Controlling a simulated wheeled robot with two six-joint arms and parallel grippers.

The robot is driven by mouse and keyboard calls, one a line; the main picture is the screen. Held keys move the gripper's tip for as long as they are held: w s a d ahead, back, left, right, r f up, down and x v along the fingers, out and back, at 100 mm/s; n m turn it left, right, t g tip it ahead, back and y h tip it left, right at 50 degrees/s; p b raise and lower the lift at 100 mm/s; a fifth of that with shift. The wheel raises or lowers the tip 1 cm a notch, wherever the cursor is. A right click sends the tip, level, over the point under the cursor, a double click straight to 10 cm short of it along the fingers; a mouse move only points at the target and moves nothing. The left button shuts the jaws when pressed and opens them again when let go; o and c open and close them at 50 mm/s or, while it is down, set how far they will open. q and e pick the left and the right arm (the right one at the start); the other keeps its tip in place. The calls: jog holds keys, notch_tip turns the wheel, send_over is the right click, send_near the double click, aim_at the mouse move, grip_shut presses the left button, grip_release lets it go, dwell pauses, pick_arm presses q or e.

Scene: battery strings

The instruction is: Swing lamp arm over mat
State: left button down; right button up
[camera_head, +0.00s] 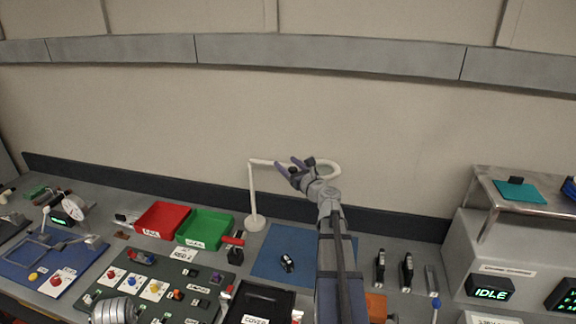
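The white lamp (251,190) stands behind the blue mat (268,250). Its round base is on the bench, its pole is upright, and its arm runs right from the pole top. A ring-shaped white head (335,168) is at the arm's right end, above the mat's back part in the picture. My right gripper (288,165) is at the lamp arm between pole and head. Its fingers look spread, with a small dark knob near them; whether they touch the arm is unclear. A small black part (287,263) lies on the mat.
A red bin (160,219) and a green bin (204,228) stand left of the lamp base. A black tray (258,302) is in front of the mat. Several upright black items (406,270) and a grey unit with an IDLE display (490,288) are at right. The wall rises behind.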

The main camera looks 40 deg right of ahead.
grip_shut()
dwell(0.3)
dwell(0.9)
